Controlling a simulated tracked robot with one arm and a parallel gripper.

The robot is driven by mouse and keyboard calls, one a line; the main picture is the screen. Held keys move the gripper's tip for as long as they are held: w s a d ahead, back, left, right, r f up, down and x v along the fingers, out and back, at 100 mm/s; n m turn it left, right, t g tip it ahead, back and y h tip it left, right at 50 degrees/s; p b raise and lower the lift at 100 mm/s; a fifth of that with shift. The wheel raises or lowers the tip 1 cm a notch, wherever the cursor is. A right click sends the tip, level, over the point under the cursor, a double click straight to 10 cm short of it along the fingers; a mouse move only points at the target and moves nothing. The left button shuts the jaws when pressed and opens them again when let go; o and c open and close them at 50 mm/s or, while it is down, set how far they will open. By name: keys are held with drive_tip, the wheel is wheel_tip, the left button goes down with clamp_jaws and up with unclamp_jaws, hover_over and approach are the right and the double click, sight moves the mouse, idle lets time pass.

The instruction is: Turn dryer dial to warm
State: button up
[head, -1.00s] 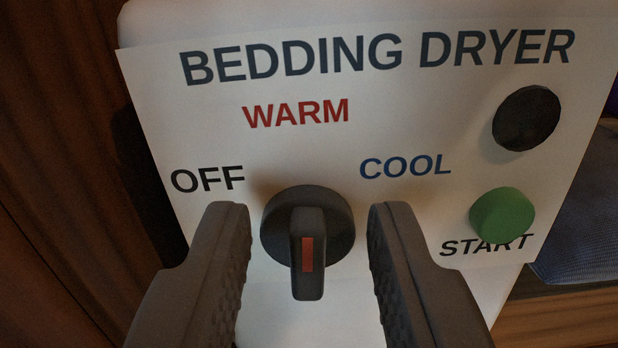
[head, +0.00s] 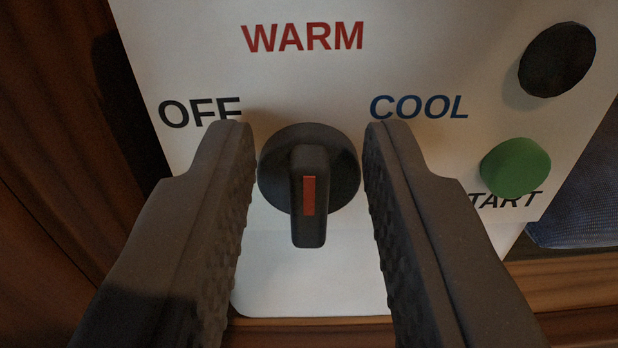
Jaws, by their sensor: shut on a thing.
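The dryer dial (head: 335,185) is a dark round knob with a raised ridge and a red stripe (head: 308,195). It sits low on the white panel. The ridge and stripe run up and down in the picture, below the red WARM label (head: 303,37). OFF (head: 198,112) is at upper left of the dial and COOL (head: 420,107) at upper right. My gripper (head: 309,128) has one finger on each side of the dial and is shut on its round rim. The ridge stands free between the fingers.
A green START button (head: 516,167) and a black round knob (head: 557,60) are on the panel's right side. Brown wood (head: 50,170) lies to the left. Blue cloth (head: 578,200) is at the right edge.

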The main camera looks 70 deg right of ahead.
idle(0.4)
drive_tip(key=o, duration=0.6)
drive_tip(key=shift+c, duration=0.2)
drive_tip(key=shift+p, duration=0.3)
drive_tip(key=p+v, duration=0.1)
drive_tip(key=v, duration=1.3)
drive_tip(key=shift+p, duration=0.35)
drive_tip(key=shift+d+f, duration=0.1)
